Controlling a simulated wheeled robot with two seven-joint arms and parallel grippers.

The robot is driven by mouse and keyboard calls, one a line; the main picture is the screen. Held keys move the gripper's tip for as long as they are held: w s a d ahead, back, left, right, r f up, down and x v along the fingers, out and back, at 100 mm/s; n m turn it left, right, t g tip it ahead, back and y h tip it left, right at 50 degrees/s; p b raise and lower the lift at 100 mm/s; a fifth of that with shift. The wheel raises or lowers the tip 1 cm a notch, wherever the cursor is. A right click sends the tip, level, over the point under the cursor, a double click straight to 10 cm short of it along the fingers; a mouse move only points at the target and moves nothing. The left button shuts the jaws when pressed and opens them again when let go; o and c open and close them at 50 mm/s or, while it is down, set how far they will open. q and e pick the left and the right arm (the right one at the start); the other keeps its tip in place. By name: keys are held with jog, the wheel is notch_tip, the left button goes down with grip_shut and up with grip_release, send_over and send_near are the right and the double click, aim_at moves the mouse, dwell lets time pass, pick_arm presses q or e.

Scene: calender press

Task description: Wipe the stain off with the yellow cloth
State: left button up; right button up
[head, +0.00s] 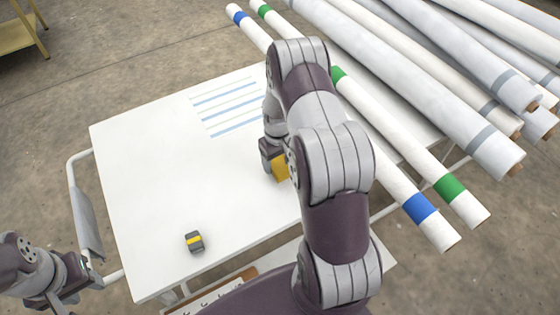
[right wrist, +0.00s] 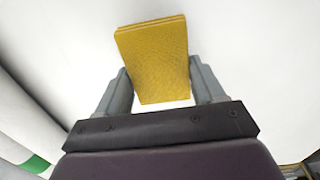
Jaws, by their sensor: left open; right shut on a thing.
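The yellow cloth (head: 280,168) is a folded block at the middle of the white table (head: 150,190), partly hidden by my right arm. My right gripper (head: 268,160) is shut on it. In the right wrist view the cloth (right wrist: 153,60) stands out between the two grey fingers of the gripper (right wrist: 162,92), over a plain white surface. I cannot tell whether it touches the table. No stain shows in either view; my right arm hides part of the tabletop. My left gripper (head: 80,272) is open and empty at the lower left, beside the table's edge.
A small grey and yellow object (head: 194,242) lies on the near part of the table. A blue-striped patch (head: 225,105) is at the far side. Long white rolls (head: 420,85), some with green or blue bands, lie at the right. The table's left half is mostly clear.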

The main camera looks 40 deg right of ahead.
jog(key=shift+r+p, duration=0.3)
jog(key=shift+r, duration=0.4)
notch_tip(320, 180, up, 2)
jog(key=shift+d+r+p, duration=0.1)
jog(key=shift+d+p, duration=0.05)
jog(key=shift+p, duration=0.7)
jog(key=shift+r+p, duration=0.5)
jog(key=shift+r, duration=0.15)
jog(key=shift+f, duration=0.1)
